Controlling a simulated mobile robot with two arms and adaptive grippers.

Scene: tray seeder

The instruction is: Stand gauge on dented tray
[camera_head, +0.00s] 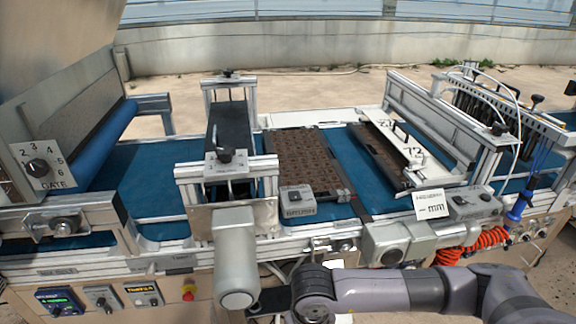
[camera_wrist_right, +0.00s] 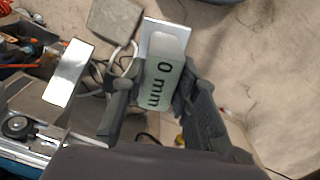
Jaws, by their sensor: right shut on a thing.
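My right gripper (camera_wrist_right: 155,100) is shut on the gauge (camera_wrist_right: 164,78), a pale block with "0 mm" on its face. In the head view my right wrist is low in the middle, in front of the machine; the gripper and gauge cannot be made out clearly there. A brown celled tray (camera_head: 295,140) lies on the blue belt right of the first gantry. Another brown tray (camera_head: 370,150) lies farther right, beside a white plate. I cannot tell which tray is dented. My left gripper is not in view.
A grey motor housing (camera_head: 236,255) juts out from the machine front beside my right wrist. A metal gantry (camera_head: 225,170) and a larger right-hand frame (camera_head: 440,125) rise over the belt. A white "mm" card (camera_head: 430,205) stands at the front rail. Blue belt (camera_head: 165,180) is bare at left.

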